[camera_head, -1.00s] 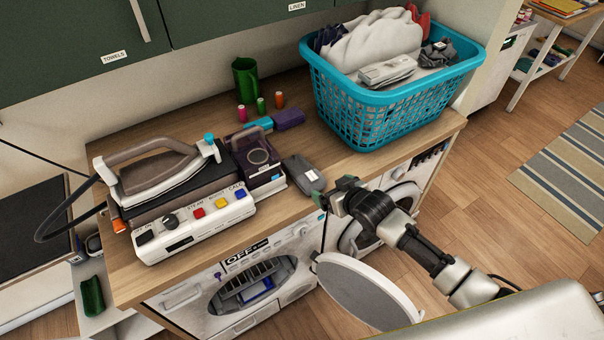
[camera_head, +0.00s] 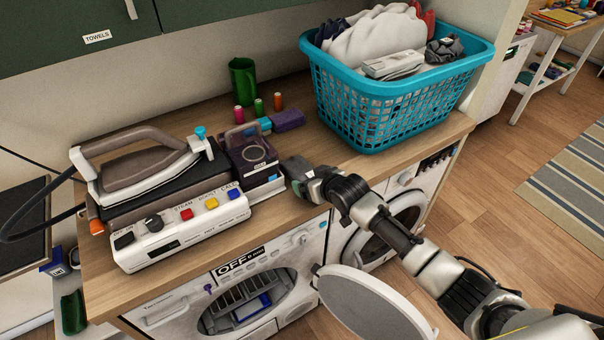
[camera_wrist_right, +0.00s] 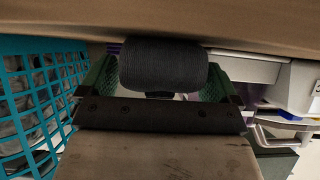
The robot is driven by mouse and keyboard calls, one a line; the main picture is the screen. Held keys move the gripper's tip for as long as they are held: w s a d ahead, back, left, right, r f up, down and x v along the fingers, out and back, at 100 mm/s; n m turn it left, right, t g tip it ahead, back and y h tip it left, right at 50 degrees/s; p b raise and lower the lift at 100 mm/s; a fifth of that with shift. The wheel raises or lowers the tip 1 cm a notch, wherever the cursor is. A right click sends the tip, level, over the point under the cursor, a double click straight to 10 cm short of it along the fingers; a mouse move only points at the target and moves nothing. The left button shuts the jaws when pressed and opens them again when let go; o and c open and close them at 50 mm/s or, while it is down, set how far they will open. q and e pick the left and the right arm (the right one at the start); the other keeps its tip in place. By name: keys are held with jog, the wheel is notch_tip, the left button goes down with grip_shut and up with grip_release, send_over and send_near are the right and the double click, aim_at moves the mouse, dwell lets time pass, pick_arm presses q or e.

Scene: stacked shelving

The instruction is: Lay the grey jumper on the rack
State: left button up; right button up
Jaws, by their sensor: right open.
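My left gripper is out of view.
A turquoise basket (camera_head: 388,118) of laundry, including a dark grey item (camera_head: 444,48), stands at the counter's right. A steam iron (camera_head: 138,165) on its base stands left. The open machine door (camera_head: 374,308) sticks out below my right arm. Thread spools and a green cup stand behind.

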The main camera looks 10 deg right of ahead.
jog(key=c, duration=0.6)
jog(key=shift+r+p, duration=2.45)
jog(key=shift+r, duration=0.1)
